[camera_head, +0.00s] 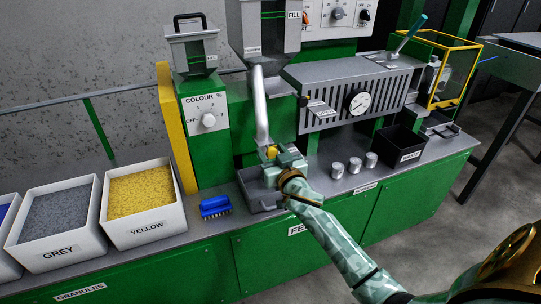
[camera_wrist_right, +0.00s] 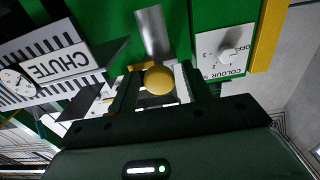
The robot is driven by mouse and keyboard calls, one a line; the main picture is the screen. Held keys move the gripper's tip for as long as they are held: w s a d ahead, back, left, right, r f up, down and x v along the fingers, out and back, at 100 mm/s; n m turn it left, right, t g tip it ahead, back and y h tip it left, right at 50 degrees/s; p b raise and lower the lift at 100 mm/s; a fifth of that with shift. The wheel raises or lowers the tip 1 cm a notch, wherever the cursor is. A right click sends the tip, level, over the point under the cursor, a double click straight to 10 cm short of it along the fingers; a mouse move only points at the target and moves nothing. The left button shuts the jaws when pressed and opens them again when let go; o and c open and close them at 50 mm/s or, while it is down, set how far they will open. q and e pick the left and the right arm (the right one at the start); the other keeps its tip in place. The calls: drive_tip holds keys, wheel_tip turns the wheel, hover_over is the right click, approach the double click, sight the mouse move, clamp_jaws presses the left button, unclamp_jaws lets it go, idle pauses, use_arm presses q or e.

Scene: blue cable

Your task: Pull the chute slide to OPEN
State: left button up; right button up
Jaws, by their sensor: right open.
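A round yellow knob (camera_head: 271,152) sits at the lower end of a silver pipe (camera_head: 260,105) below the grey hopper; I take it for the chute slide's knob. In the right wrist view the knob (camera_wrist_right: 158,80) lies between the fingers of my right gripper (camera_wrist_right: 160,90), with the pipe (camera_wrist_right: 152,35) behind it. The fingers are open, with space on both sides of the knob; contact cannot be told. In the head view my right gripper (camera_head: 277,160) covers much of the slide. A CHUTE sign (camera_wrist_right: 55,65) shows upside down in the wrist view. My left gripper is not in view.
A grey tray (camera_head: 250,190) lies under the right gripper. A blue brush (camera_head: 215,207) and the yellow granule bin (camera_head: 142,203) stand to its left. Metal cups (camera_head: 355,165) and a black box (camera_head: 400,148) are to the right. The colour dial (camera_head: 208,119) is on the green panel.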

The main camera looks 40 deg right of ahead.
drive_tip(key=shift+w, duration=0.2)
clamp_jaws()
drive_tip(key=shift+s+a+r+p, duration=0.1)
drive_tip(key=shift+s+r+p, duration=0.05)
drive_tip(key=shift+s+p, duration=0.2)
drive_tip(key=p+v, duration=0.1)
drive_tip(key=v, duration=0.2)
drive_tip(key=shift+s+p, duration=0.3)
drive_tip(key=shift+s, duration=0.05)
drive_tip(key=shift+f, duration=0.25)
drive_tip(key=shift+c, duration=0.6)
unclamp_jaws()
drive_tip(key=shift+o, duration=0.6)
drive_tip(key=shift+r, duration=0.1)
drive_tip(key=shift+s, duration=0.1)
